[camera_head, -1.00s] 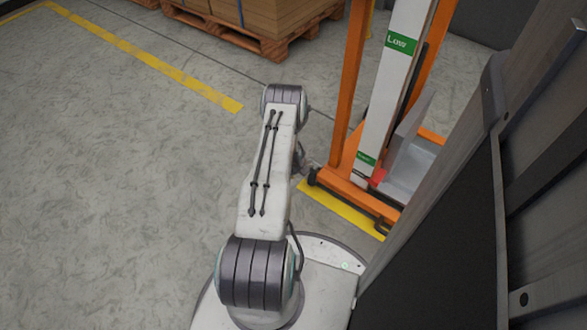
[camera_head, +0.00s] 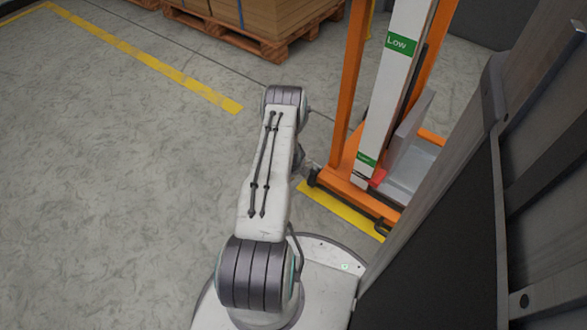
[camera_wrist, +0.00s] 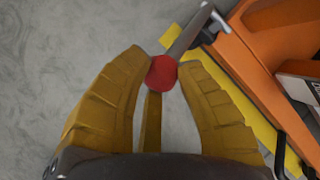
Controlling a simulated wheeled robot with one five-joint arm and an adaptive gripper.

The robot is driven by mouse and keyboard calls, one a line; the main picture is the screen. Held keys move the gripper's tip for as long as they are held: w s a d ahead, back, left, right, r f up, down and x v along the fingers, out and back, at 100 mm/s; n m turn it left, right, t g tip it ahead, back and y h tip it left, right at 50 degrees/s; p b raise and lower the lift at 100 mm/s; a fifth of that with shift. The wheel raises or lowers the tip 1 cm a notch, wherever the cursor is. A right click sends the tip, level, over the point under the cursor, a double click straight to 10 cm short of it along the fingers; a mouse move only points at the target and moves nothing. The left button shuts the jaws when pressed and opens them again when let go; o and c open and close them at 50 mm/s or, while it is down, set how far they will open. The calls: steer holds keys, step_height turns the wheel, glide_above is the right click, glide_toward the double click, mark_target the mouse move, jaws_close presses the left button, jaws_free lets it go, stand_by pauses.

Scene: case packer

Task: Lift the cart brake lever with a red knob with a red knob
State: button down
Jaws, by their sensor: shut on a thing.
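In the wrist view, the red knob (camera_wrist: 161,73) sits between the tips of my yellow gripper fingers (camera_wrist: 163,72), and both tips touch its sides. My gripper is shut on it. The grey metal lever (camera_wrist: 188,35) runs from the knob up and to the right, towards the orange cart frame (camera_wrist: 250,50). In the head view, the orange cart (camera_head: 352,172) stands right of my arm. My gripper and the knob are hidden behind my arm there.
A white column with green labels (camera_head: 396,80) rises from the cart. A wooden pallet with boxes (camera_head: 250,40) stands at the back. A dark grey cabinet-like structure (camera_head: 450,230) is close on the right. The floor (camera_head: 110,180) on the left is clear, with yellow lines.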

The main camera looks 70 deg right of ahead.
steer(key=shift+w+d+r, duration=0.15)
steer(key=shift+w+d, duration=0.1)
steer(key=c, duration=1.3)
jaws_free()
steer(key=o, duration=0.5)
steer(key=shift+s+a, duration=0.1)
steer(key=shift+a, duration=0.1)
steer(key=shift+o, duration=0.2)
steer(key=v, duration=1.1)
steer(key=shift+a+r, duration=0.2)
steer(key=shift+r, duration=0.15)
